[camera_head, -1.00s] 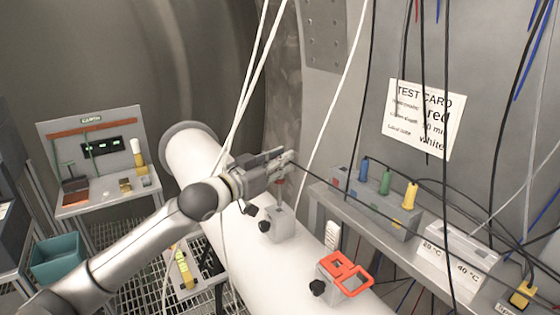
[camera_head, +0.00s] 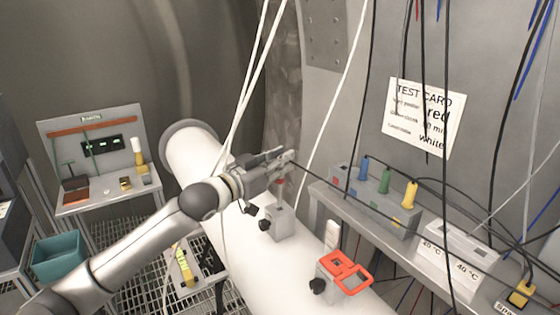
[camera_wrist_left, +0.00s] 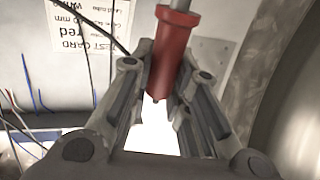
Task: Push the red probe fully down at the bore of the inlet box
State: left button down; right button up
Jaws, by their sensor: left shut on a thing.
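The red probe (camera_head: 280,184) stands upright below my left gripper (camera_head: 286,160), its thin metal stem reaching down to the top of a grey box (camera_head: 281,224) with black knobs on the white pipe. In the left wrist view the red body of the probe (camera_wrist_left: 173,50) is between the two fingers of the left gripper (camera_wrist_left: 165,82), which is shut on it. Part of the red body stays above the box. The bore itself is too small to make out. My right gripper is out of view.
A second grey box with a red frame (camera_head: 362,277) sits nearer on the white pipe (camera_head: 195,160). To the right is a ledge with a socket box (camera_head: 372,210) and coloured plugs. White and black cables hang around the arm. A test card (camera_head: 423,118) is on the wall.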

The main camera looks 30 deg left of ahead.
aim_at(280, 204)
pick_arm(q)
jog(key=shift+f+b, duration=2.15)
jog(key=shift+f, duration=1.55)
jog(key=c, duration=1.3)
grip_release()
jog(key=shift+r, duration=0.1)
jog(key=v, duration=1.2)
